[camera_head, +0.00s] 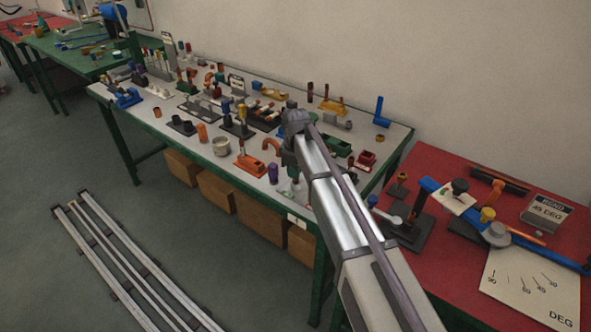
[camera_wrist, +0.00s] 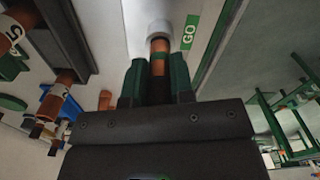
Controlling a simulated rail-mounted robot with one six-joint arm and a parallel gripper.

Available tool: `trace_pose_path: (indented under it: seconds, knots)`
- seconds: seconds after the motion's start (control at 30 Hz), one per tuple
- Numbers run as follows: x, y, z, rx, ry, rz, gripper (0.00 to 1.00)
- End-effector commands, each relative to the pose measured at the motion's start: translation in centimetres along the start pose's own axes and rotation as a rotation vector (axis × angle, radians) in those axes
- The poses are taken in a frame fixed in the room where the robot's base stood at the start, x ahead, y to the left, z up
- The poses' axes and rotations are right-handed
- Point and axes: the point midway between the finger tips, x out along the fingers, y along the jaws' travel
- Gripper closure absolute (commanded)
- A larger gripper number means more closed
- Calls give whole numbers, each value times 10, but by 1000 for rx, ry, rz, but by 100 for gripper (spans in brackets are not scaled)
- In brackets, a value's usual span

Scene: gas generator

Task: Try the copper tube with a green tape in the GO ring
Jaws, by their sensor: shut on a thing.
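In the wrist view my gripper (camera_wrist: 157,78) is shut on a copper tube (camera_wrist: 158,68) with a dark green tape band around it. The tube's far end meets the pale grey GO ring (camera_wrist: 159,29), beside a green GO label (camera_wrist: 190,32). I cannot tell whether the end is inside the ring or only in front of it. In the head view my gripper (camera_head: 294,184) hangs low over the near right part of the grey-topped table, partly hidden by my arm; the tube and ring are not clear there.
The grey-topped table (camera_head: 226,172) is crowded with fittings. A red-topped table (camera_head: 455,165) with a bending tool is at right. The floor at left holds rails (camera_head: 135,265).

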Motion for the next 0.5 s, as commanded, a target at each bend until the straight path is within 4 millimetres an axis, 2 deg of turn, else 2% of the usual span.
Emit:
trace_pose_path:
  seconds: [0.33,0.5]
  knots:
    - [-30,0,0,0,0,0,98]
    - [-32,0,0,0,0,0,98]
